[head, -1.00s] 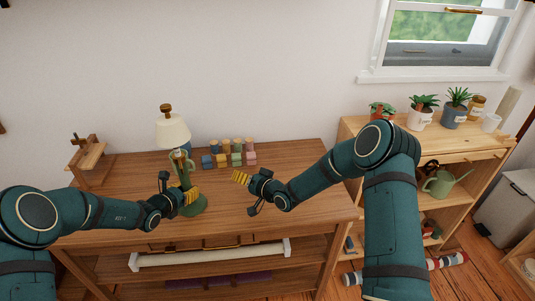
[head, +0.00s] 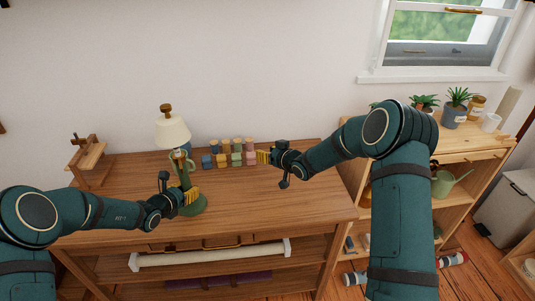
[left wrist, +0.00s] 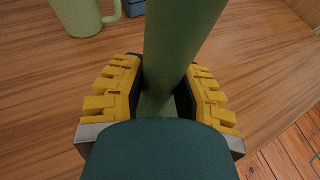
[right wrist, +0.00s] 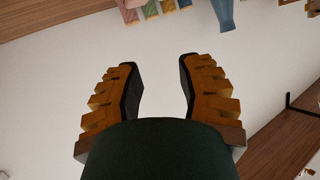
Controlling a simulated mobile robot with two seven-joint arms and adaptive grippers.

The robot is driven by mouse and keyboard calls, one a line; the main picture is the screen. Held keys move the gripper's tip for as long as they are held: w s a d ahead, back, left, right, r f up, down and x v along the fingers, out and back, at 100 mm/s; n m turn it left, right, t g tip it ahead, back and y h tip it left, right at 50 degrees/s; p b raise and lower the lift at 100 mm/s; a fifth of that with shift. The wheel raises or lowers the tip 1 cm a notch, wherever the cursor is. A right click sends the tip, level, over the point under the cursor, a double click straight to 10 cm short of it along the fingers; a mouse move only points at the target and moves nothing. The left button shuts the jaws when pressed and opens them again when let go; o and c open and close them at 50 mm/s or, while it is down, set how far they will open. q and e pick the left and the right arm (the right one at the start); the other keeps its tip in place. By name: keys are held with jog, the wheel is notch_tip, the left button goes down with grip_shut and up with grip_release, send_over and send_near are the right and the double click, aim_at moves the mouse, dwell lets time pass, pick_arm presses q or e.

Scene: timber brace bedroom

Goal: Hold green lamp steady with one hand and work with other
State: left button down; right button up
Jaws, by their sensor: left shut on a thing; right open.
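The green lamp (head: 172,133) stands upright on the wooden bench, with a cream shade, a brown knob on top and a round green base. My left gripper (head: 189,196) is shut on its green stem. The stem also shows between the yellow fingers in the left wrist view (left wrist: 178,45). My right gripper (head: 262,157) is open and empty above the back right of the bench, close to the right end of the small coloured blocks (head: 237,159). In the right wrist view, nothing is between its fingers (right wrist: 160,85).
The wooden bench (head: 270,205) is clear at front right. A wooden stand (head: 90,157) is at its back left. A green mug (left wrist: 78,15) shows near the lamp. A shelf on the right holds potted plants (head: 455,108) and a watering can (head: 446,181). The wall is close behind.

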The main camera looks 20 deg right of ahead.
dwell(0.3)
jog(key=s+a+f, duration=0.1)
jog(key=s+a, duration=0.1)
jog(key=a, duration=0.6)
jog(key=s+a+f+m+t, duration=0.1)
jog(key=s+a+f, duration=0.1)
jog(key=a, duration=0.6)
jog(key=s+a+f+m+t+y, duration=0.1)
jog(key=s+a+f, duration=0.1)
jog(key=a, duration=0.6)
jog(key=shift+s+a+f, duration=0.2)
jog(key=shift+s+a, duration=0.05)
jog(key=shift+s, duration=0.35)
jog(key=s+a+r+t+h, duration=0.1)
jog(key=s+a+t+h, duration=0.2)
jog(key=s, duration=0.1)
jog(key=n+t+h, duration=0.1)
jog(key=t, duration=0.3)
send_near(182, 172)
jog(key=x, duration=1.1)
jog(key=shift+w+r, duration=0.15)
jog(key=shift+w, duration=0.1)
grip_shut()
